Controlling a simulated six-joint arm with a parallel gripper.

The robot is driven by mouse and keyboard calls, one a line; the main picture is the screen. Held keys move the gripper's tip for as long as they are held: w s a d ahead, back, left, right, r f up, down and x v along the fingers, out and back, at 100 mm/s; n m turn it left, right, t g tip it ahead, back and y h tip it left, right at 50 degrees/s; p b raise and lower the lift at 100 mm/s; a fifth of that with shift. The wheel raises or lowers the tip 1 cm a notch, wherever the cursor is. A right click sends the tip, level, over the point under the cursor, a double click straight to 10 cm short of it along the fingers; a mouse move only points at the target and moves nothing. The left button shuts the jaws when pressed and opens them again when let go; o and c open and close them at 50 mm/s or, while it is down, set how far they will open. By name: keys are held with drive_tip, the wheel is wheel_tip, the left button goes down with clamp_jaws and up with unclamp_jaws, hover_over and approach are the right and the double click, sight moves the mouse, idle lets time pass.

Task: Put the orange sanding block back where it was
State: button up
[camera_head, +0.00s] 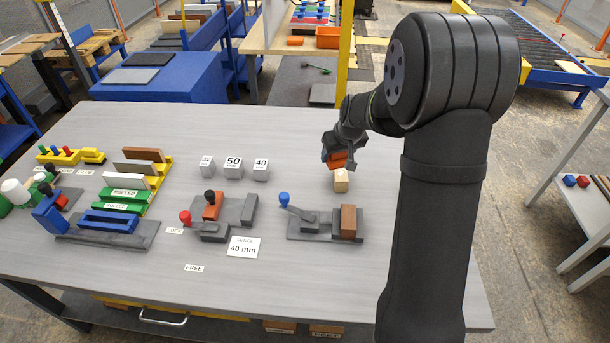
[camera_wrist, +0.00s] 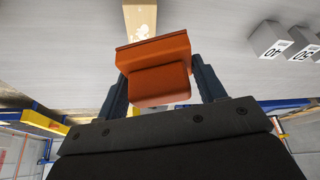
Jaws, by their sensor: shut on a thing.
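The orange sanding block (camera_wrist: 160,70) is held between the two dark fingers of my gripper (camera_wrist: 158,88) in the wrist view. In the head view my gripper (camera_head: 338,157) is above the right part of the grey table, and the orange block (camera_head: 338,160) shows at its fingers. A small light wooden block (camera_head: 341,181) stands on the table just below and in front of the gripper. In the wrist view a wooden piece (camera_wrist: 140,20) shows beyond the orange block. Whether the orange block touches it, I cannot tell.
Grey cubes marked 32, 50 and 40 (camera_head: 261,169) stand left of my gripper. Fixtures with a blue knob (camera_head: 283,198) and a red knob (camera_head: 185,217) lie nearer the front. A rack of boards (camera_head: 136,180) is at the left. The table's back right is clear.

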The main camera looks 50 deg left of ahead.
hover_over(303, 175)
drive_tip(key=d, duration=0.1)
drive_tip(key=f, duration=0.6)
drive_tip(key=shift+s+d+f, duration=0.1)
drive_tip(key=shift+s+d, duration=0.05)
drive_tip(key=shift+s, duration=0.05)
drive_tip(key=shift+f, duration=2)
drive_tip(key=shift+f, duration=0.1)
drive_tip(key=o, duration=1)
drive_tip(key=v, duration=1.2)
